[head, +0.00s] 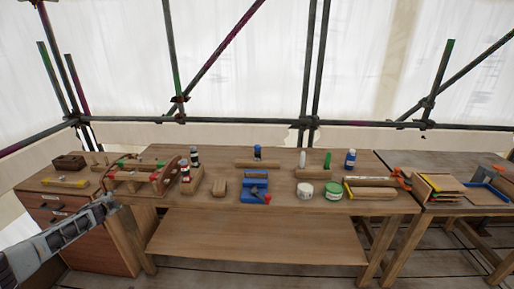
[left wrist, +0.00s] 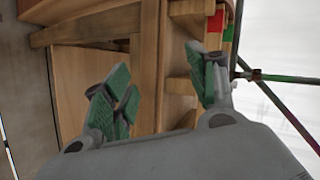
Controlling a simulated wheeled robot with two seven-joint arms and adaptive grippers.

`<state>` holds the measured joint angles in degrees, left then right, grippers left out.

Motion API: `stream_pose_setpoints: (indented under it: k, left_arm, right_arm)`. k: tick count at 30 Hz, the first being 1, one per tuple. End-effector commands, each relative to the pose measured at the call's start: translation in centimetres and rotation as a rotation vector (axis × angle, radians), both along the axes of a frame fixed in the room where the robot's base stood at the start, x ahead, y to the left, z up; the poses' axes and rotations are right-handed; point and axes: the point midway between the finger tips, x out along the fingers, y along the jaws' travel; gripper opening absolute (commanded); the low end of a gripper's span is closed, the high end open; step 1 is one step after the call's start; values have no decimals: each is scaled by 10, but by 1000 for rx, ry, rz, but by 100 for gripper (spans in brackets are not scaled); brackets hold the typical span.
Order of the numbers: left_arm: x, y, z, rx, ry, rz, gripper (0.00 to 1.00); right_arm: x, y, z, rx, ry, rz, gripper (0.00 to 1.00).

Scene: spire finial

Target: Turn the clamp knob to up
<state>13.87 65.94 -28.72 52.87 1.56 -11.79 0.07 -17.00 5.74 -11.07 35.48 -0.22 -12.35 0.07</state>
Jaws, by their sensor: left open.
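A blue clamp-like fixture (head: 252,190) sits near the front middle of the central bench. A small red knob (head: 267,199) is at its front right; its turn position is too small to tell. My left gripper (head: 108,203) is at the left, near the front left corner of the central bench, well apart from the clamp. In the left wrist view its green-padded fingers (left wrist: 163,82) are spread, with no object between them. That view shows bench woodwork and red and green patches, and no clamp. My right gripper is not in view.
A drawer cabinet (head: 75,235) stands left, another bench right. Scaffold poles (head: 310,80) rise behind.

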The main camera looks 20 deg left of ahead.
Motion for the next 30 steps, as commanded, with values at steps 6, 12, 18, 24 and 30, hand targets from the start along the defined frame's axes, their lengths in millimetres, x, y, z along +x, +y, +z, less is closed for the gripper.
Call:
stream_pose_setpoints:
  k: [6, 12, 18, 24, 30]
  left_arm:
    - [19, 10, 80, 82, -28, -65, 58]
    - [30, 9, 143, 146, -42, -132, 58]
    - [35, 0, 197, 214, -37, -208, 58]
    - [35, -15, 242, 287, -14, -298, 58]
    - [30, -37, 275, 363, 30, -401, 58]
  right_arm:
    - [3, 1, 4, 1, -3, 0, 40]
    - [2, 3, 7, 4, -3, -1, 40]
    - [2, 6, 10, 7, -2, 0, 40]
    - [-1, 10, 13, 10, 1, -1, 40]
    - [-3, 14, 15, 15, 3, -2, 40]
